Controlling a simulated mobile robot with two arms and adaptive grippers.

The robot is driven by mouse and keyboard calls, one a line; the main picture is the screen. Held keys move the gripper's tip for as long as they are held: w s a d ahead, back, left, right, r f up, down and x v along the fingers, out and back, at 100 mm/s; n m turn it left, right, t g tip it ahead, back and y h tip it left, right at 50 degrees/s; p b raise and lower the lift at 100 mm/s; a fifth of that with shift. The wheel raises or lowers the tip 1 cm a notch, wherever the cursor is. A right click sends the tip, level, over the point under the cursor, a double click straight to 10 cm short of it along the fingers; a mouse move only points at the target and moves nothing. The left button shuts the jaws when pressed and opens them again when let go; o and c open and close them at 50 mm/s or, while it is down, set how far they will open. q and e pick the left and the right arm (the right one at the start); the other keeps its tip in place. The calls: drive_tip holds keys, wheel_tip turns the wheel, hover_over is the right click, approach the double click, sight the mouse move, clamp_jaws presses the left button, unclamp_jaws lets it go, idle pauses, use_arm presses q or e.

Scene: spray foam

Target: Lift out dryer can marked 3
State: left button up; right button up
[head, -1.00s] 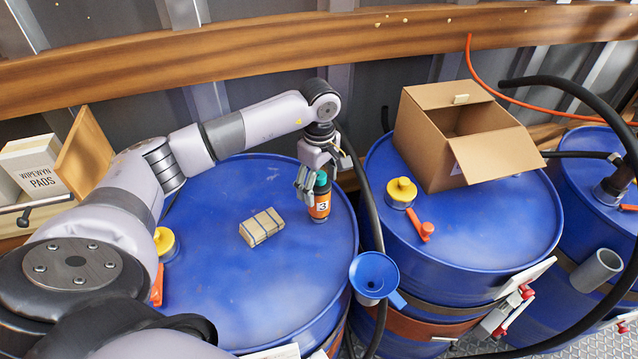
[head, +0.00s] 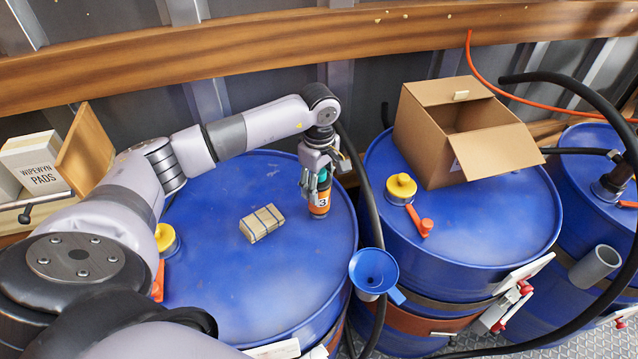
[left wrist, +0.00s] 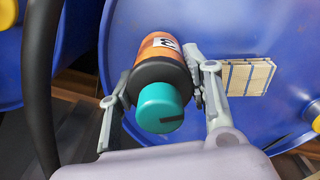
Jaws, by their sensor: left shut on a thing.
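The dryer can marked 3 (head: 320,202) is an orange can with a dark shoulder, a teal cap and a white label reading 3. My left gripper (head: 317,183) is shut on it, with its fingers around the upper part. The can is upright above the right side of the left blue drum's top (head: 210,210); I cannot tell whether its base touches the drum. In the left wrist view the can (left wrist: 158,80) sits between the two fingers (left wrist: 160,95), teal cap toward the camera. My right gripper is not in view.
A tan strapped block (head: 262,223) lies on the same drum, left of the can. An open cardboard box (head: 425,150) stands on the middle drum (head: 480,230). A blue funnel (head: 374,270) and a black hose (head: 371,210) are at the drum's right edge.

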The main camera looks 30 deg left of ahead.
use_arm(q)
drive_tip(key=c, duration=0.7)
drive_tip(key=shift+r+p, duration=0.6)
drive_tip(key=shift+r, duration=0.4)
drive_tip(key=shift+r+p, duration=1.2)
drive_tip(key=shift+r, duration=1.15)
drive_tip(key=shift+r+p, duration=0.35)
drive_tip(key=shift+r, duration=0.35)
drive_tip(key=shift+f, duration=0.1)
drive_tip(key=shift+b, duration=0.3)
